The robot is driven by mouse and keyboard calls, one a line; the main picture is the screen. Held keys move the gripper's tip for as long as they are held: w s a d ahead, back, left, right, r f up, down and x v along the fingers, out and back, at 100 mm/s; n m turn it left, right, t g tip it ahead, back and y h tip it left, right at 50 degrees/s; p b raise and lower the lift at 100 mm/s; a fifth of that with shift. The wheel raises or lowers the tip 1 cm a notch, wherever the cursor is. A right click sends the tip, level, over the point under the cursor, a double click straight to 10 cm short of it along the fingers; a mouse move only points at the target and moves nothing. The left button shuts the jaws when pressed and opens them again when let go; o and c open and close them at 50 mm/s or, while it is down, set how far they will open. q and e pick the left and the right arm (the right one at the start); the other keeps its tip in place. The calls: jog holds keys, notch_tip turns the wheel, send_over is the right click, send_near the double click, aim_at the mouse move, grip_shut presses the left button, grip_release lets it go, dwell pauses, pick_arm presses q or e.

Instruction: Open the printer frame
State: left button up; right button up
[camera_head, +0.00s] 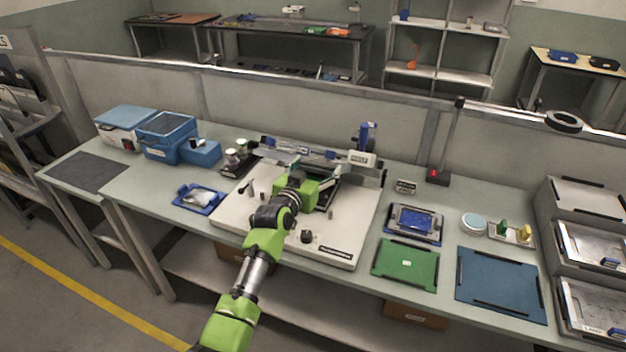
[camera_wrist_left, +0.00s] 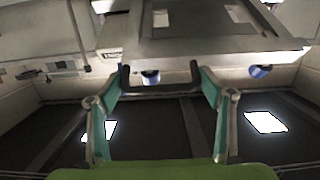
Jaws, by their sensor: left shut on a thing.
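The printer (camera_head: 232,211) is a broad white base on the bench with small knobs on top and a rail with blue parts along its back. My left gripper (camera_head: 318,186) reaches over the middle of the base, with green housing hiding much of the frame behind it. In the left wrist view, my left gripper (camera_wrist_left: 160,84) has its two teal-sided fingers on either side of a dark U-shaped handle (camera_wrist_left: 160,92), shut on it. The grey printer frame (camera_wrist_left: 218,42) shows just beyond the handle. The frame's tilt is hard to tell. My right gripper is not in view.
Left of the printer are a blue tray (camera_head: 183,193) with a pale item and a blue crate (camera_head: 150,146). To the right lie a blue framed device (camera_head: 416,219), a green mat (camera_head: 390,264) and a blue mat (camera_head: 475,290). Grey trays (camera_head: 590,200) are stacked at the far right.

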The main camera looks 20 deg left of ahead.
pick_arm(q)
jog(key=w+r+g+p, duration=0.1)
jog(key=w+r+p, duration=0.2)
jog(key=w+r, duration=0.6)
jog(key=shift+w+d+r, duration=0.2)
jog(key=shift+r, duration=0.1)
dwell(0.5)
